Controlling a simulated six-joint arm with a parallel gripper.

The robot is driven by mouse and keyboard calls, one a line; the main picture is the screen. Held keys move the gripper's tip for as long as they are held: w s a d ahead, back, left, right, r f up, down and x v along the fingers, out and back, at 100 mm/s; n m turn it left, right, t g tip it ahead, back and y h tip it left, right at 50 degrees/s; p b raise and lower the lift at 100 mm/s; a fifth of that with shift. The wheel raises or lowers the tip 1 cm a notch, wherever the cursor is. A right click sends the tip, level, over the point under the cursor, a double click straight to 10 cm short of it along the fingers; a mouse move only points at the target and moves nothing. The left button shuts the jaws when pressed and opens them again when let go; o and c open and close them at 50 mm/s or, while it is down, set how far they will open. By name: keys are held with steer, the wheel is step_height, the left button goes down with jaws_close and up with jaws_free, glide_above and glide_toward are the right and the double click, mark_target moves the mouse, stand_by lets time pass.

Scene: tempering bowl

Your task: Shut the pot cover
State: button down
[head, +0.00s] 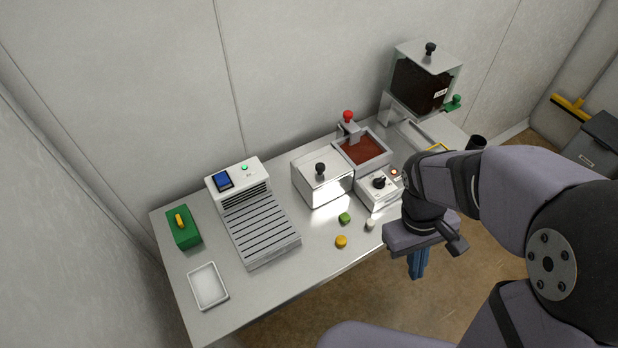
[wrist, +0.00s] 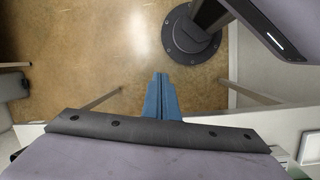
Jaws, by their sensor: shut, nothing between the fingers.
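A steel pot cover with a black knob (head: 320,170) tops a box-like steel body (head: 327,193) near the middle of the table. Just right of it is an open rectangular pot (head: 380,163) with reddish-brown contents, uncovered from above. I cannot tell whether the cover slides or lifts. My gripper (head: 417,276) is right of and nearer than these, past the table's front edge, over the floor. Its blue fingers (wrist: 162,85) point down, shut and empty. The wrist view shows no part of the cover or the pot.
A control box with a black dial (head: 380,184) stands before the pot. A green piece (head: 344,218), a yellow piece (head: 341,241) and a white piece (head: 370,225) lie near the front edge. A red-knobbed fixture (head: 348,118) rises behind. A hopper (head: 424,80) stands back right.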

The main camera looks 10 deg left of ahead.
steer(key=w+a+f+n+t+h+b, duration=0.1)
steer(key=w+a+f+n+h+b, duration=0.1)
steer(key=w+a+n+h, duration=0.5)
steer(key=n+t+b, duration=0.4)
steer(key=n+t, duration=1.2)
steer(key=n, duration=0.1)
glide_toward(317, 170)
steer(key=shift+y, duration=0.3)
steer(key=p+x, duration=0.2)
steer(key=x, duration=0.1)
steer(key=p+x, duration=0.2)
steer(key=shift+d+r, duration=0.15)
steer(key=shift+r, duration=0.1)
steer(key=shift+w+d+f, duration=0.1)
steer(key=shift+w+d, duration=0.2)
steer(key=shift+w, duration=0.3)
